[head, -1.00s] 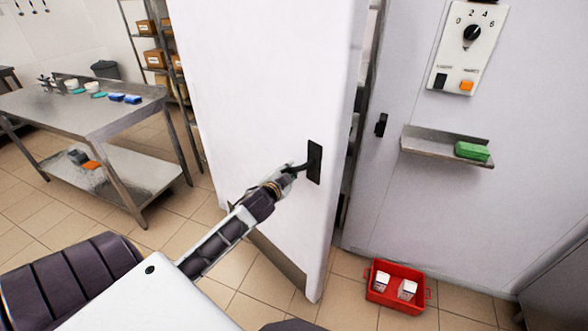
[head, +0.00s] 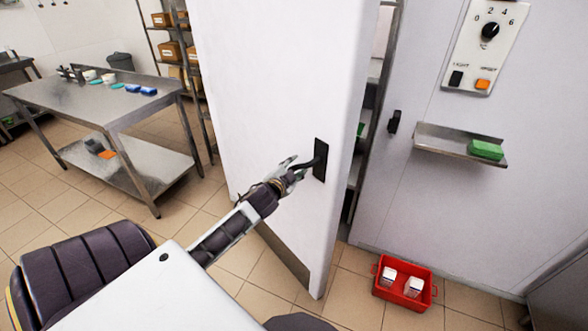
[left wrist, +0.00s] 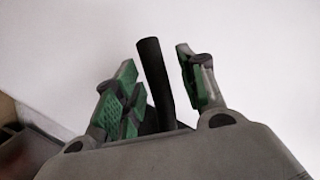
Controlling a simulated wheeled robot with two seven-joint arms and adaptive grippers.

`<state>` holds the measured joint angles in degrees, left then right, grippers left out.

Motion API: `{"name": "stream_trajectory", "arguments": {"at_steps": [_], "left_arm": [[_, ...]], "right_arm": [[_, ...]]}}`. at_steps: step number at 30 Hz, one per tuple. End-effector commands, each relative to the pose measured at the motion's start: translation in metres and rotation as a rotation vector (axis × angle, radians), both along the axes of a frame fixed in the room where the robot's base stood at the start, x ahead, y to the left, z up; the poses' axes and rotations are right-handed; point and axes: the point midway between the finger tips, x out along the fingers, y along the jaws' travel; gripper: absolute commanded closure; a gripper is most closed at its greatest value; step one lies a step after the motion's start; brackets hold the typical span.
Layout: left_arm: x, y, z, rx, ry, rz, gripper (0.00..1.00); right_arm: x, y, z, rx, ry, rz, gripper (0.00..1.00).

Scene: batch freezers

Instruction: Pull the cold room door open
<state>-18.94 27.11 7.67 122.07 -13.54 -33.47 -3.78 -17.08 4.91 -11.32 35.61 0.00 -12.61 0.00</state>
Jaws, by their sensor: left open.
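The white cold room door (head: 265,90) stands ajar, its free edge out from the wall, with a gap to its right. Its black handle (head: 320,160) sits near that edge. My left gripper (head: 291,169) is at the handle, in front of the door face. In the left wrist view the black handle bar (left wrist: 152,65) stands between the two green-padded fingers of the open gripper (left wrist: 157,58), with space visible between the bar and the right finger. My right gripper is not in view.
A red crate (head: 379,286) with white cartons lies on the floor right of the door. A wall shelf (head: 440,142) holds a green block (head: 486,150), below a control panel (head: 487,45). A steel table (head: 85,105) stands left. Shelving shows through the gap.

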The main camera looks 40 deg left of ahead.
Motion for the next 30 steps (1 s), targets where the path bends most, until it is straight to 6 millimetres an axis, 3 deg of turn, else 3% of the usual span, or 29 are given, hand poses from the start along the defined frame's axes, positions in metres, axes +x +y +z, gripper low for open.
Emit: {"name": "stream_trajectory", "arguments": {"at_steps": [11, 30], "left_arm": [[-0.006, -0.002, 0.001, -0.001, 0.000, 0.000, 0.59], [-0.053, -0.013, 0.011, -0.001, 0.000, 0.000, 0.59]], "right_arm": [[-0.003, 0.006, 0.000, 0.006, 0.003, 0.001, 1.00], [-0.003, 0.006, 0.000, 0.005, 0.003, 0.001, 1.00]]}}
